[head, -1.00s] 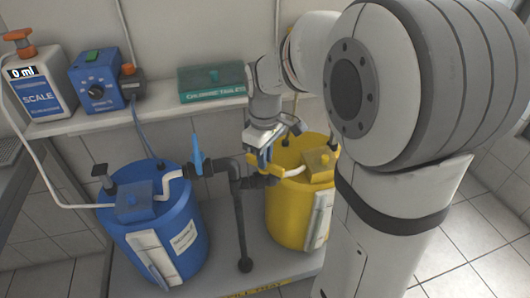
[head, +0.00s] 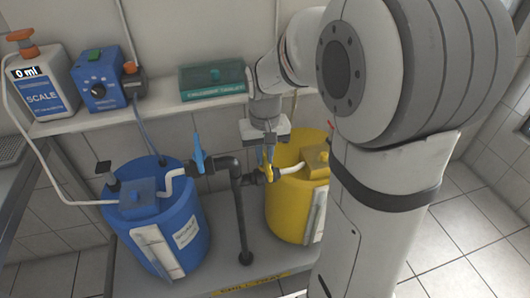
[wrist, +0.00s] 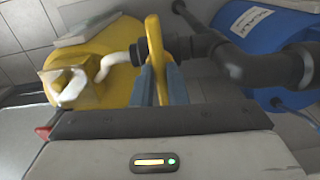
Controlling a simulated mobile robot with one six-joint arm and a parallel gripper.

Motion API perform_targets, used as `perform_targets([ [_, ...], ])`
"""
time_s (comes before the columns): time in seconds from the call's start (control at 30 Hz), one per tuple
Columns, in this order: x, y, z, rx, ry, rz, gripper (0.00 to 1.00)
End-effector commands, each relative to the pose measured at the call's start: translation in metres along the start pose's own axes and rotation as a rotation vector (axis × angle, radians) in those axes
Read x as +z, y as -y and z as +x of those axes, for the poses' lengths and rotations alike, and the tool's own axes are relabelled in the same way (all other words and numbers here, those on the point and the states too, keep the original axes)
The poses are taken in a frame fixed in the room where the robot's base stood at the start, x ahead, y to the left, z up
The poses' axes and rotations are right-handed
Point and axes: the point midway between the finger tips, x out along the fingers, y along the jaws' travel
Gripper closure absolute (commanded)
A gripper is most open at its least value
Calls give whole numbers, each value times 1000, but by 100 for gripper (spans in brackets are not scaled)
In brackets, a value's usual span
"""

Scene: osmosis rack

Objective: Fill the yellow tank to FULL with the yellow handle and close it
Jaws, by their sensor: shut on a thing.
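The yellow tank (head: 287,215) stands on the platform in the middle of the head view and fills the upper left of the wrist view (wrist: 112,82). The yellow handle (head: 267,173) stands roughly upright on the dark pipe valve left of the tank. In the wrist view the handle (wrist: 155,50) rises between the blue fingers of my gripper (wrist: 158,85). My gripper (head: 268,152) points down from above and is shut on the handle. A white pale panel (head: 313,218) is on the tank's front, partly hidden by my arm; no level can be read.
The blue tank (head: 175,232) with its upright blue handle (head: 198,153) stands to the left, joined by dark pipes (head: 240,205). A shelf (head: 150,118) behind holds the scale bottle (head: 42,82), a blue dosing device (head: 98,80) and a green box (head: 212,80).

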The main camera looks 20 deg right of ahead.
Motion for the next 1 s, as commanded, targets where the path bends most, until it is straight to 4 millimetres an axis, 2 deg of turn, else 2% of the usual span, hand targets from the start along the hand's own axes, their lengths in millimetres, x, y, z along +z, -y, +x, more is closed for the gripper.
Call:
perform_targets([
  [0.27, 0, 0, 0, 0, -1, 58, 100],
  [0.73, 0, 0, 0, -1, -1, 63, 100],
  [0.77, 0, 0, 0, -1, -1, 63, 84],
  [1.0, 0, 0, 0, 0, 0, 62, 66],
])
